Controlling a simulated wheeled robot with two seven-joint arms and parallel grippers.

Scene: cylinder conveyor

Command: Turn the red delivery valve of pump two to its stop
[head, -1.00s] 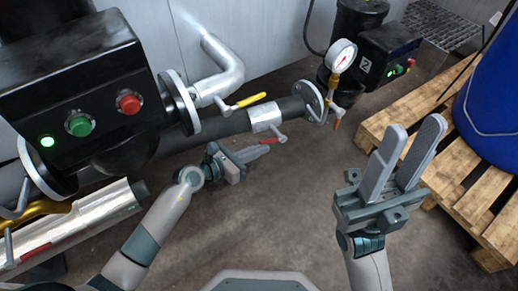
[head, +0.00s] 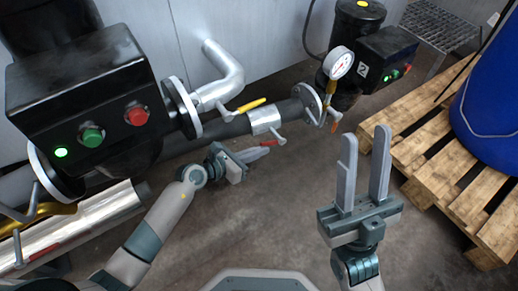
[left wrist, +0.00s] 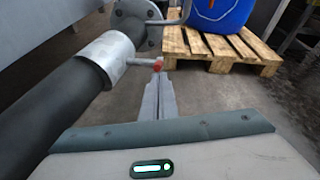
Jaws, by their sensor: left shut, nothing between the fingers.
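A red valve lever (head: 268,143) sits on the bright metal sleeve (head: 264,120) of a dark pipe, in the middle of the head view. My left gripper (head: 262,152) is shut and empty, its fingertips right at the lever. In the left wrist view the red lever end (left wrist: 158,66) shows just beyond the shut fingertips (left wrist: 158,78); I cannot tell whether they touch. My right gripper (head: 366,138) is open and empty, fingers pointing up the picture over the floor, right of the pipe. The numbered pump box (head: 368,62) stands at the back right.
A yellow lever (head: 250,105) and a pressure gauge (head: 339,62) are close to the red lever. A black pump housing (head: 78,85) with buttons fills the left. A wooden pallet (head: 440,150) with a blue drum (head: 492,105) stands right. The middle floor is clear.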

